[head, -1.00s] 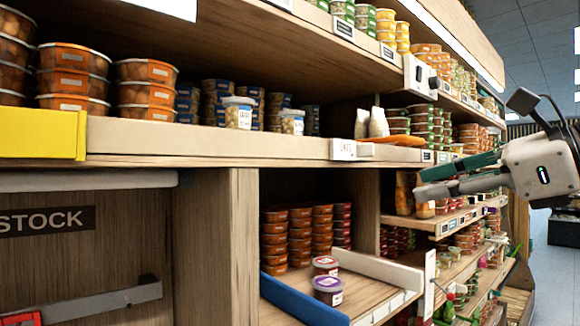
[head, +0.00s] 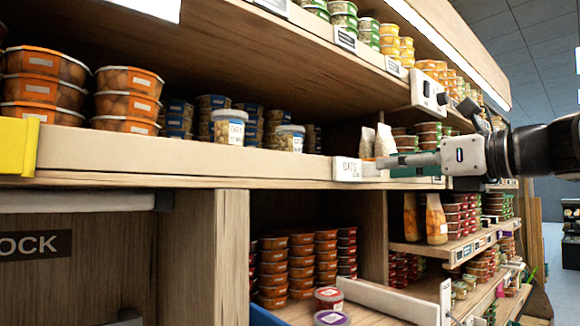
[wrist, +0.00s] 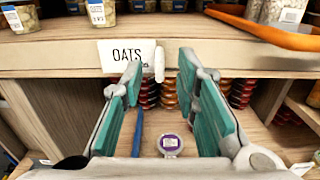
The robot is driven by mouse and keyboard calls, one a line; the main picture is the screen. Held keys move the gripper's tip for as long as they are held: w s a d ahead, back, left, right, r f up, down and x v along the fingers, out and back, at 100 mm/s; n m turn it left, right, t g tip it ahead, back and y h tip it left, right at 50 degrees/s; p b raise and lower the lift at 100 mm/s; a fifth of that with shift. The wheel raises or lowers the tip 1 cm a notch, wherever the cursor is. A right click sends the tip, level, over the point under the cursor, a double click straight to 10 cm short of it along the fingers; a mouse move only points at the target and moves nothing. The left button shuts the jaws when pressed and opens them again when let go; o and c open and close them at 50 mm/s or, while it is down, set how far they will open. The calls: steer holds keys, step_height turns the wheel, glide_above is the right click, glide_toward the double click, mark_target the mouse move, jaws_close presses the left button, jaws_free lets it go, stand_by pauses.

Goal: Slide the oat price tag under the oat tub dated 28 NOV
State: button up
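The white OATS price tag (head: 347,168) is on the front edge of the middle shelf; it also shows in the wrist view (wrist: 120,54). Two clear tubs with blue-and-white labels, a left one (head: 229,127) and a right one (head: 290,138), stand on that shelf left of the tag. Tubs also show cropped along the top of the wrist view (wrist: 101,12); their dates are too small to read. My gripper (wrist: 160,68) is open and empty, its teal-padded fingers apart. In the head view its tip (head: 388,162) is close to the tag's right side.
An orange tray (wrist: 262,30) sits on the shelf at the upper right of the wrist view. A purple-lidded tub (wrist: 170,144) stands in the bay below. Orange tubs (head: 128,100) and a yellow block (head: 18,146) are at the left. White bags (head: 385,140) stand behind my gripper.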

mark_target(343, 165)
steer(key=shift+x, duration=1.45)
jaws_close()
steer(key=shift+s+a+p, duration=0.5)
steer(key=shift+s+a, duration=0.4)
steer(key=shift+a, duration=0.3)
steer(key=shift+s+a+p, duration=0.5)
steer(key=shift+s+a, duration=0.35)
steer(key=shift+a, duration=0.35)
jaws_free()
